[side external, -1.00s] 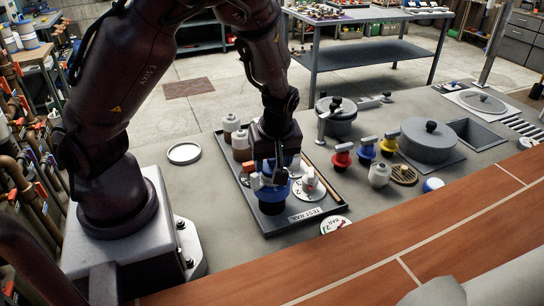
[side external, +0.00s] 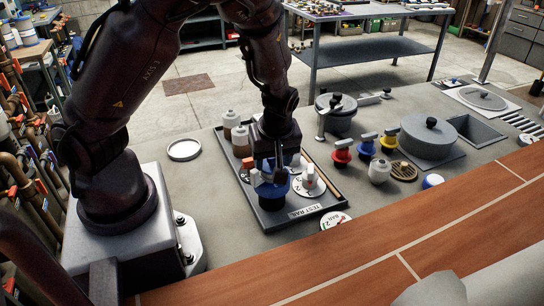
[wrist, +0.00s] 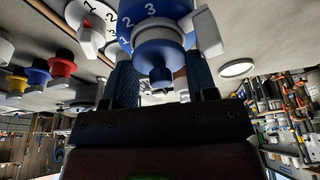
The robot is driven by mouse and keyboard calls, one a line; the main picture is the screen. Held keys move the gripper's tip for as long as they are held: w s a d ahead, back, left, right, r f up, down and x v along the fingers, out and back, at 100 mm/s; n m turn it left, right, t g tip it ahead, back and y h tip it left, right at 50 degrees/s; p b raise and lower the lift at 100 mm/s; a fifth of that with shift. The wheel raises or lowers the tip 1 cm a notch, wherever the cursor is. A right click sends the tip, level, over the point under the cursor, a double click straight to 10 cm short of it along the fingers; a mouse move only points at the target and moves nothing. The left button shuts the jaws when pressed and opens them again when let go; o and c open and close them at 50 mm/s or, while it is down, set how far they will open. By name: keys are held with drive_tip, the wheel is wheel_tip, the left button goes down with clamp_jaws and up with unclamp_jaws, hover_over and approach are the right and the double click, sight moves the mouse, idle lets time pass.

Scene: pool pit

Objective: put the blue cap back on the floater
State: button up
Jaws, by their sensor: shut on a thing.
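A blue cap-like piece with white numbers (wrist: 150,40) fills the top of the wrist view, with a pale collar and a small blue knob. It also shows in the side view as a blue round body (side external: 273,190) at the tray's near left. The fingertips are partly hidden, and I cannot tell whether the cap is seated.
The dark tray (side external: 268,226) holds a red-white dial piece (side external: 309,180) close right of my gripper and white bottles (side external: 231,123) behind. Red (side external: 342,151), blue (side external: 365,145) and yellow (side external: 388,142) valves and a grey pot (side external: 429,138) stand right. Bench left of the tray is mostly clear.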

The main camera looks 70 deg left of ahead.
drive_tip(key=o, duration=1.1)
drive_tip(key=shift+o, duration=0.2)
drive_tip(key=shift+r, duration=2.45)
drive_tip(key=shift+r, duration=2)
